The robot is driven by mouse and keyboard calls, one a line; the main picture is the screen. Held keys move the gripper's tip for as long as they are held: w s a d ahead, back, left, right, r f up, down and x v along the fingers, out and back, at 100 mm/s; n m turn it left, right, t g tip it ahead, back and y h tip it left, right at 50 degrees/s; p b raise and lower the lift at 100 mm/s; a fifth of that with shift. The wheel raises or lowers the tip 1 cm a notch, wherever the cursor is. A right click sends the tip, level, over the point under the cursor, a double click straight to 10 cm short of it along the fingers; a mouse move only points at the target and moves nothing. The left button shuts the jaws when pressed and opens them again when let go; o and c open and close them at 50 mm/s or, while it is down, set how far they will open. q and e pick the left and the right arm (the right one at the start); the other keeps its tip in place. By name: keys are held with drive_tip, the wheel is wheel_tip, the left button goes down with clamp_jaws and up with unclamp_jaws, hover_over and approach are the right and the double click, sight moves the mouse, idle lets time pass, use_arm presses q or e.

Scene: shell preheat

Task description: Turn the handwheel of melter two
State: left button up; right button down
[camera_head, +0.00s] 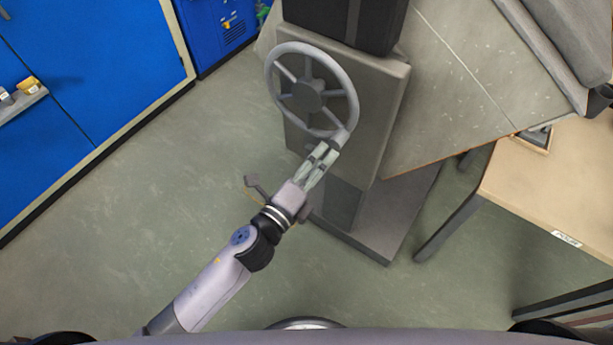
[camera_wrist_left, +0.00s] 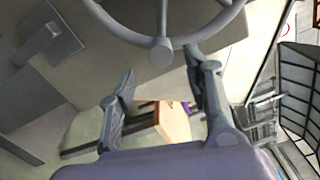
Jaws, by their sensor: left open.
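The grey handwheel (camera_head: 308,96), with several spokes and a round hub, sits on the front of a grey machine housing (camera_head: 384,100). Its lower rim and a stubby knob (camera_wrist_left: 162,52) show at the top of the left wrist view. My left gripper (camera_head: 328,148) is at the wheel's lower right edge, by the knob. In the left wrist view its two fingers (camera_wrist_left: 160,78) are spread apart, with the knob just beyond and between the tips. I cannot tell whether either finger touches it. No label names the machine. My right gripper is out of view.
A wooden table (camera_head: 555,185) stands at the right. A blue wall or cabinet (camera_head: 90,80) with a small shelf is at the left. A grey lever (camera_head: 256,186) sticks out low beside my left wrist. The floor (camera_head: 130,220) at the left is clear.

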use_arm(q)
drive_tip(key=v, duration=0.6)
idle(0.4)
